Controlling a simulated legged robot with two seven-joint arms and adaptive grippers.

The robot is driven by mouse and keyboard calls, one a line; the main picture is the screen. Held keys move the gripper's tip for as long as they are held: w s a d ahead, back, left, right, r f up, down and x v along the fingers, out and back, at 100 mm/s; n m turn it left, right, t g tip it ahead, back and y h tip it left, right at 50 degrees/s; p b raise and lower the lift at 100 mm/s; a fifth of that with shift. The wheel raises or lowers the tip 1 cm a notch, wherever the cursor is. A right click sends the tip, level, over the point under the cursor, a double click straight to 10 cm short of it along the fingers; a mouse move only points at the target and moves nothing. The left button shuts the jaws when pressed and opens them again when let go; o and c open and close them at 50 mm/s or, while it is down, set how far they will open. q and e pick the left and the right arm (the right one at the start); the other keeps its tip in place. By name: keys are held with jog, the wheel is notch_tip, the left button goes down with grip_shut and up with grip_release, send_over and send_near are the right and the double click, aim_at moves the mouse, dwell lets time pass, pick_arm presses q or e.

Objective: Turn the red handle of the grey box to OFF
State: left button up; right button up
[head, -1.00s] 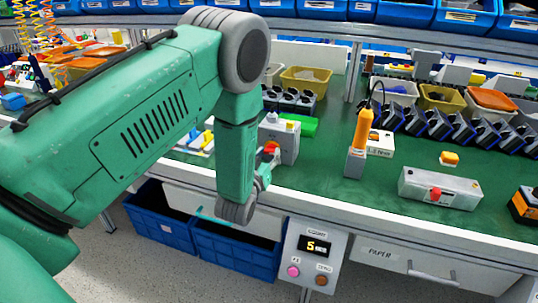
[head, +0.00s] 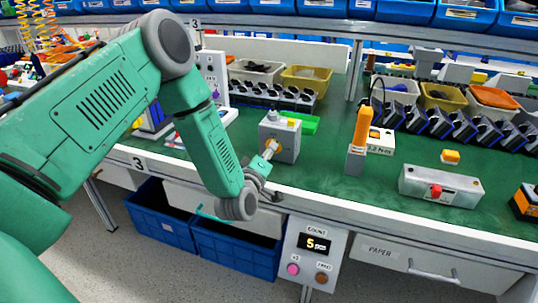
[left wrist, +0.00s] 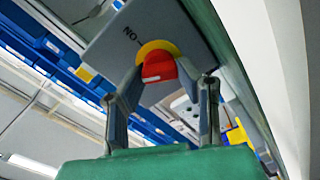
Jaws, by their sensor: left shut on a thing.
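The grey box (head: 289,143) stands near the front edge of the green bench in the head view. Its yellow disc (head: 273,146) faces the front. In the left wrist view, the red handle (left wrist: 158,67) sits on the yellow disc (left wrist: 154,46), with the letters ON printed to the left on the box face (left wrist: 110,55). My left gripper (left wrist: 168,80) is shut on the red handle, one finger on each side. In the head view, my left gripper (head: 267,155) reaches the box front from the lower left and hides most of the handle. My right gripper is not in view.
An orange tool (head: 361,130) stands in a grey holder right of the box. A grey unit with a red button (head: 440,187) lies farther right. A green piece (head: 305,123) lies behind the box. Blue crates (head: 235,248) stand below the bench edge.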

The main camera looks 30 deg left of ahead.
pick_arm(q)
jog(key=shift+f+n+b, duration=0.1)
jog(key=shift+n+b, duration=0.2)
jog(key=shift+n, duration=0.6)
jog(key=shift+n+b, duration=0.7)
jog(key=shift+n, duration=1)
jog(key=shift+s+f+n, duration=0.1)
jog(key=shift+n, duration=0.2)
jog(key=o, duration=1.1)
jog(key=shift+o, duration=0.2)
jog(key=v, duration=1.1)
jog(key=shift+s, duration=0.4)
jog(key=shift+f, duration=0.1)
